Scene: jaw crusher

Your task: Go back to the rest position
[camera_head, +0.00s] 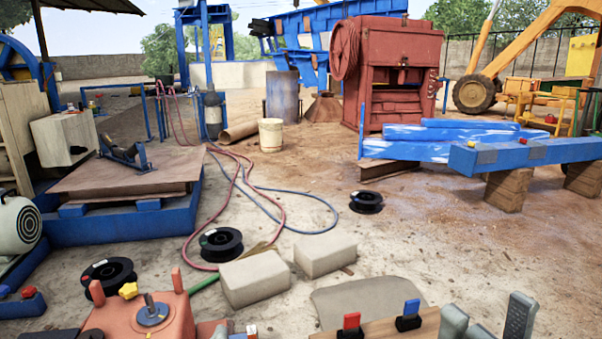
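My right gripper (487,312) is at the bottom right edge. Its two grey fingers stand apart with bare ground between them, and nothing shows in its grip. The rest of it is cut off by the frame. I cannot make out my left gripper in this view. A wooden board (385,328) with a red clip (351,322) and a blue clip (410,312) lies just left of my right gripper.
Two pale blocks (254,278) and black spools (221,244) lie ahead on sandy ground. Red and blue hoses (275,205) cross the middle. A blue beam (540,152) on wooden blocks is at right, a low blue platform (120,222) at left. A red machine (395,75) stands behind.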

